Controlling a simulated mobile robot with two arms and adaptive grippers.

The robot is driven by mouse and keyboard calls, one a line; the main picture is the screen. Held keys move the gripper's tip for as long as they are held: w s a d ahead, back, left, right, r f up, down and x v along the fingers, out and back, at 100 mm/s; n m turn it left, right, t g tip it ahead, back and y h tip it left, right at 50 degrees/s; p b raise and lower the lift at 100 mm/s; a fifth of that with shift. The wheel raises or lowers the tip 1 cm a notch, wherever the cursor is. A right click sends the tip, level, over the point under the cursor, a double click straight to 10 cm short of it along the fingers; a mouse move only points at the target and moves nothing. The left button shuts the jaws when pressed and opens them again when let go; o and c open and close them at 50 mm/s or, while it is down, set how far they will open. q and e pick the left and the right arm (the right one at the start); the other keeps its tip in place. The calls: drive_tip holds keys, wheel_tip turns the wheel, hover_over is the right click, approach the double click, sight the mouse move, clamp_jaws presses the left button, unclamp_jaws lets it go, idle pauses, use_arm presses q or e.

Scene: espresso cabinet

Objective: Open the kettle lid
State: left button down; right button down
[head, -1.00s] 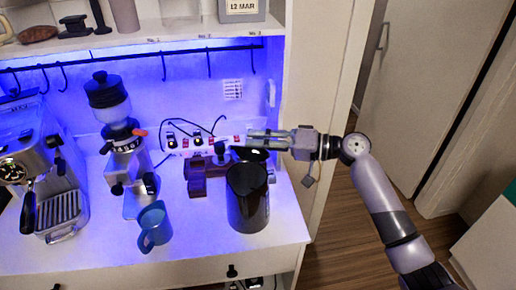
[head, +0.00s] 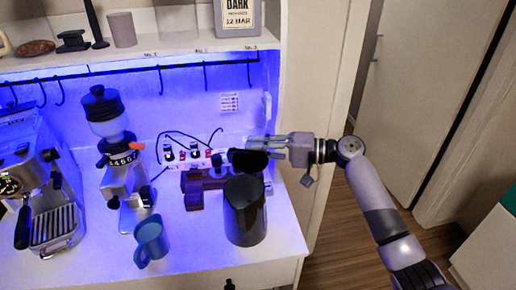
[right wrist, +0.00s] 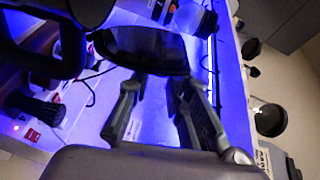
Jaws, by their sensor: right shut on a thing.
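The black kettle (head: 244,222) stands near the front right of the white counter. Its round opening faces up and looks uncovered. The dark lid (head: 248,159) is raised and tilted at the back of the opening; whether it touches the rim there is unclear. My right gripper (head: 262,145) reaches in from the right, just above the kettle, and is shut on the lid. In the right wrist view the lid (right wrist: 145,50) shows as a dark, glossy piece at the fingertips. The exact contact is hard to see. My left gripper is not in view.
A wooden stand (head: 203,190) and a power strip (head: 186,157) with cables are behind the kettle. A blue cup (head: 151,243), a grinder (head: 121,165) and an espresso machine (head: 38,190) stand to the left. The shelf (head: 160,52) with hooks hangs above.

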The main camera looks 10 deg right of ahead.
drive_tip(key=c, duration=1.5)
unclamp_jaws()
drive_tip(key=v, duration=1.2)
drive_tip(key=shift+f, duration=0.1)
